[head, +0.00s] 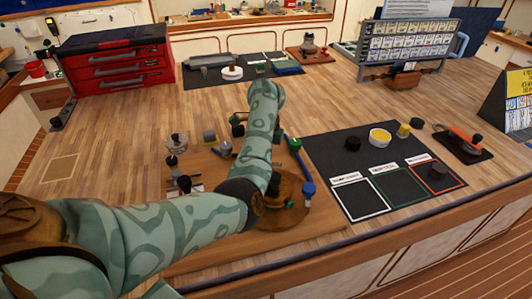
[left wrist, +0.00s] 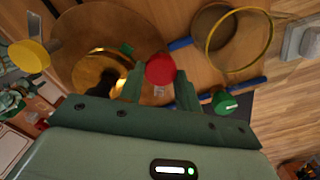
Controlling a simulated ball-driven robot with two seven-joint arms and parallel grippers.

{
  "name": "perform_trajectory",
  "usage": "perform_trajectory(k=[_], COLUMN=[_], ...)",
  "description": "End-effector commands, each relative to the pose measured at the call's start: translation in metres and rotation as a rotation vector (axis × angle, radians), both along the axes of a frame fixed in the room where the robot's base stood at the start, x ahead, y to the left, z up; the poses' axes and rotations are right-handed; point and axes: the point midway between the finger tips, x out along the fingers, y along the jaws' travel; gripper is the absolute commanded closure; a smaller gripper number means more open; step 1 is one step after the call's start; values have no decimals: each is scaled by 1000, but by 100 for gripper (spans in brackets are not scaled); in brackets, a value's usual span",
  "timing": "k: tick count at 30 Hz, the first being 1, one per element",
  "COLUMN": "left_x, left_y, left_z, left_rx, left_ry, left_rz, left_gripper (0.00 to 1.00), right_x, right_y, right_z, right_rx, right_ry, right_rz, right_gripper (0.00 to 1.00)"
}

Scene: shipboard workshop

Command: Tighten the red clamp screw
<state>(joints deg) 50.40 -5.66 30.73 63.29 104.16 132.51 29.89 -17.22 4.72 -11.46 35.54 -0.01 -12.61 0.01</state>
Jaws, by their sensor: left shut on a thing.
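The red clamp screw (left wrist: 160,68) shows as a round red knob in the left wrist view. My left gripper (left wrist: 160,82) is shut on it, with a dark green finger on either side. In the head view my left arm covers the spot, and I cannot make out the screw there. A round wooden disc (head: 292,208) lies partly behind the arm, and brass-coloured metal (left wrist: 100,70) shows left of the knob in the wrist view. My right gripper is in neither view.
Around the knob in the wrist view are a yellow knob (left wrist: 28,57), a green knob (left wrist: 223,102) and a brass ring (left wrist: 240,40). A black mat (head: 345,150) with marked squares lies to the right. A red tool chest (head: 118,70) stands at the back left.

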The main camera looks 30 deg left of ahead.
Motion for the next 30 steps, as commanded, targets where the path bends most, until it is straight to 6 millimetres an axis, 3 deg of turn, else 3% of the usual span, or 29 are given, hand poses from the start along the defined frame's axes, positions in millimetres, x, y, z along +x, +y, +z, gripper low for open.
perform_trajectory(k=[30], left_x=[-3], left_y=[1], left_z=[2], left_rx=[-1], left_ry=[-2], left_rz=[-926], left_gripper=[89], right_x=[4], right_y=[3], right_z=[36], right_rx=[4], right_ry=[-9], right_rz=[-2], right_gripper=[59])
